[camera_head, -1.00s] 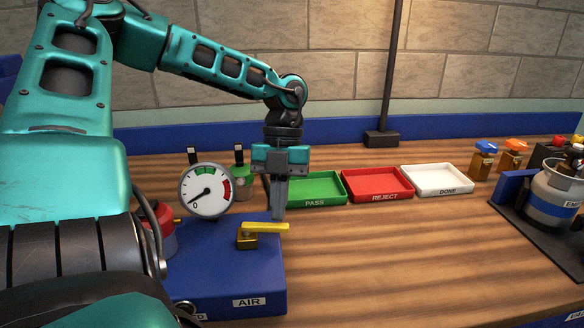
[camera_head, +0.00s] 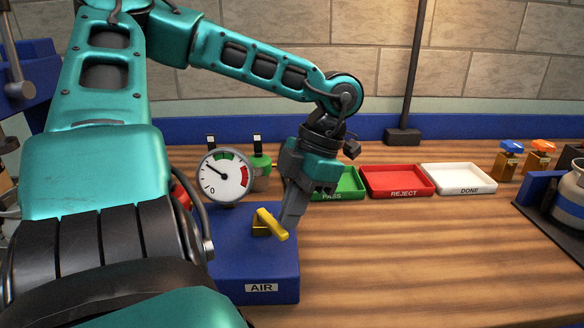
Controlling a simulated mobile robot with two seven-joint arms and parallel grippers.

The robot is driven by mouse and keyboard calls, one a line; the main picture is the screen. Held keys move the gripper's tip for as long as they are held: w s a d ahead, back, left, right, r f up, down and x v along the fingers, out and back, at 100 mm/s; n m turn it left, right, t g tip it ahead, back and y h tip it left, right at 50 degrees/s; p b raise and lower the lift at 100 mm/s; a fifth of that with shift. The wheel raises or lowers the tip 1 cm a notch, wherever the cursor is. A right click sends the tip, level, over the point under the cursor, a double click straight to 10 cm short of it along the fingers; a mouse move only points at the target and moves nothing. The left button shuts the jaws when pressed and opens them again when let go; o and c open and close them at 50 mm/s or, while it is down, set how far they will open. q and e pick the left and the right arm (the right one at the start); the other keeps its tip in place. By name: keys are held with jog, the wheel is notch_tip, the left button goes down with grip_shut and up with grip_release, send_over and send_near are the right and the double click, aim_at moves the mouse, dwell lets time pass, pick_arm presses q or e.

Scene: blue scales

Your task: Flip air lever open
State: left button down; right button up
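The yellow air lever (camera_head: 272,224) is on top of the blue box labelled AIR (camera_head: 230,270). Its handle points toward the front right, at an angle. My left gripper (camera_head: 290,222) points down and is tilted, just right of the lever, with its fingertips close to the handle. The fingers look closed together with nothing between them. I cannot tell whether they touch the handle. The round gauge (camera_head: 224,175) behind the lever has its needle pointing to the upper left, off zero. My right gripper is not in view.
Green PASS (camera_head: 340,186), red REJECT (camera_head: 397,181) and white DONE (camera_head: 458,179) trays stand in a row behind. A dark pole base (camera_head: 402,136) is at the back. A grey cylinder on a blue stand (camera_head: 568,200) is at the right. The front right table is clear.

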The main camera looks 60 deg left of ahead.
pick_arm(q)
jog(key=m, duration=0.1)
jog(key=s+m+y+b, duration=0.1)
jog(key=m, duration=0.1)
jog(key=shift+s+d+f, duration=0.1)
jog(key=shift+s+d, duration=0.2)
jog(key=shift+s+m, duration=0.15)
jog(key=shift+m, duration=0.25)
jog(key=shift+s, duration=0.35)
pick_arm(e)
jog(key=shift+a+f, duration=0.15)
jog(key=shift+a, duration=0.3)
pick_arm(q)
jog(key=shift+s+b, duration=0.1)
jog(key=shift+b, duration=0.2)
jog(key=shift+d, duration=0.1)
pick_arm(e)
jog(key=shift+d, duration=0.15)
